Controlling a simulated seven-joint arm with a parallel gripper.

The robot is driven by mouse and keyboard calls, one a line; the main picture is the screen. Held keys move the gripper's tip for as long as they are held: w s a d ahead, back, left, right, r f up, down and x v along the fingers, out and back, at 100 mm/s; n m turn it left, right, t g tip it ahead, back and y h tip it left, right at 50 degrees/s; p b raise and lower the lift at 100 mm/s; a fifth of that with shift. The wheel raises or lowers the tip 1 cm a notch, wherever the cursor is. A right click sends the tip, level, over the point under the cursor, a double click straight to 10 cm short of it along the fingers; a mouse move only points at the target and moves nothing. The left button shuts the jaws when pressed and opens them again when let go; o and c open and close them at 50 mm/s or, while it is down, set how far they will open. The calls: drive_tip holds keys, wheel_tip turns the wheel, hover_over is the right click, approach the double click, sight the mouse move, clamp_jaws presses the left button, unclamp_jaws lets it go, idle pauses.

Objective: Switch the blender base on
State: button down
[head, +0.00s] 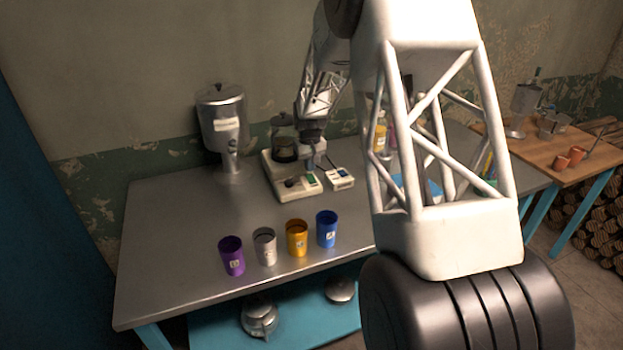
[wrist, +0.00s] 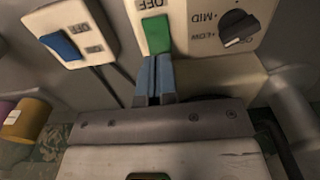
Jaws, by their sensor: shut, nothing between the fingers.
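The white blender base (head: 283,193) stands at the back middle of the metal table, with a glass jar (head: 283,143) on its rear part. In the wrist view its panel (wrist: 193,40) carries a green switch (wrist: 156,33) and a black dial (wrist: 238,27) with MID and LOW marks. An OFF label shows at the switch's upper end. My gripper (wrist: 155,70) is shut and empty, its blue-grey fingertips at the lower end of the green switch. I cannot tell whether they touch. In the head view my gripper (head: 317,160) is just above the base, fingertips unclear.
A white box (head: 338,178) with a blue switch (wrist: 60,45) stands beside the base. Purple (head: 232,256), grey (head: 265,247), yellow (head: 297,239) and blue (head: 327,229) cups stand along the front. A metal dispenser (head: 222,125) stands back left. The table's left part is clear.

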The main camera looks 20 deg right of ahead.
sight(309, 176)
drive_tip(key=shift+f, duration=1.25)
idle(1.2)
drive_tip(key=shift+r, duration=3.5)
drive_tip(key=shift+r, duration=0.1)
